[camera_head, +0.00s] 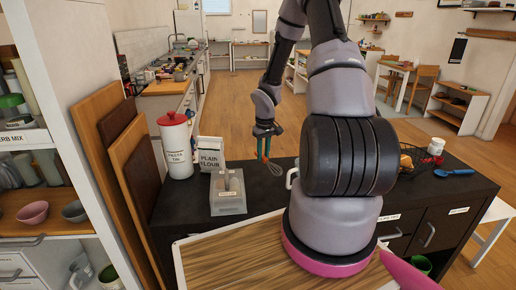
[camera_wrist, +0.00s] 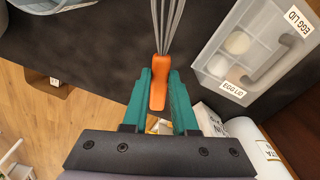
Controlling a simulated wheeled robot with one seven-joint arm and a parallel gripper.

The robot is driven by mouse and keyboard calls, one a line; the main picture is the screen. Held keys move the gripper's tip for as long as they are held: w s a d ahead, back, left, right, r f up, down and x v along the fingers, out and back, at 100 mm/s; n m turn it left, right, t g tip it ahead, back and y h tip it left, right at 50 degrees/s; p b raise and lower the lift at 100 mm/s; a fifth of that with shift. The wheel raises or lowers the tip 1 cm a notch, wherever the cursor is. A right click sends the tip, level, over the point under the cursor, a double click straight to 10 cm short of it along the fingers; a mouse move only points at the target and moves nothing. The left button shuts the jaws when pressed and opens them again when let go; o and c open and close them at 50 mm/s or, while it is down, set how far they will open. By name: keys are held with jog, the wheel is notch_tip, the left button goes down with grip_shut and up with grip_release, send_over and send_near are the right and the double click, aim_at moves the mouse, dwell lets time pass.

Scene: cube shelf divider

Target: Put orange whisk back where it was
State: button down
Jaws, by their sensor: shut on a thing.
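The orange whisk has an orange handle (camera_wrist: 158,96) and thin grey wires (camera_wrist: 168,28) that run out of the top of the wrist view. My gripper (camera_wrist: 161,78) is shut on the handle, with a teal finger on each side. In the head view my gripper (camera_head: 263,146) hangs over the back of the dark counter (camera_head: 262,178), right of the flour box. The whisk's wires (camera_head: 274,171) point down and to the right there. I cannot tell whether they touch the counter.
A grey lidded egg box (camera_head: 228,193) stands left of my gripper; its lid (camera_wrist: 258,50) shows in the wrist view. A plain flour box (camera_head: 211,156) and a red-lidded pasta tin (camera_head: 175,145) stand behind it. A blue spoon (camera_head: 454,172) lies far right.

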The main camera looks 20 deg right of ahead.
jog(key=shift+a+f, duration=0.15)
jog(key=shift+f, duration=0.05)
jog(key=shift+a+f, duration=0.1)
jog(key=shift+f, duration=4.6)
jog(key=shift+f, duration=0.2)
jog(key=c, duration=1.1)
grip_release()
jog(key=shift+o, duration=0.5)
jog(key=o, duration=0.5)
